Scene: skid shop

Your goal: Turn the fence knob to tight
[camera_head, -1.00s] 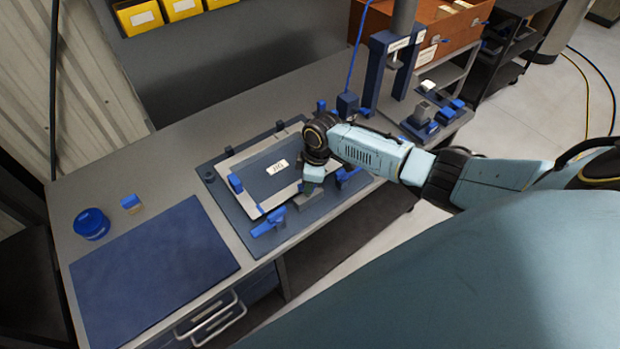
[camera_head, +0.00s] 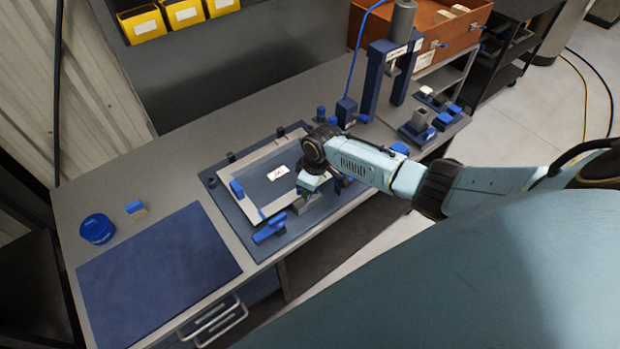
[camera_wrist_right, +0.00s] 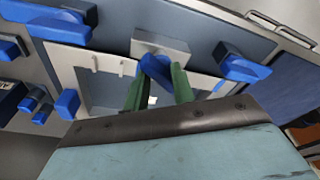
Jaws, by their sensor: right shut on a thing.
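The fence knob (camera_wrist_right: 155,68) is a blue piece at the grey fence block (camera_wrist_right: 160,46), seen in the right wrist view. My right gripper (camera_wrist_right: 158,84) has its two green fingers on either side of this knob and is shut on it. In the head view my right gripper (camera_head: 302,193) reaches down at the front edge of the blue jig plate (camera_head: 222,196), and the knob is hidden there by the hand. Any tight marking is not readable. My left gripper is not in view.
Blue clamps stand near the hand, one at the front (camera_head: 269,230). A framed panel with a label (camera_head: 277,173) lies on the plate. A blue press (camera_head: 372,80) stands behind right. A blue mat (camera_head: 160,270) and round blue tub (camera_head: 97,228) are at left.

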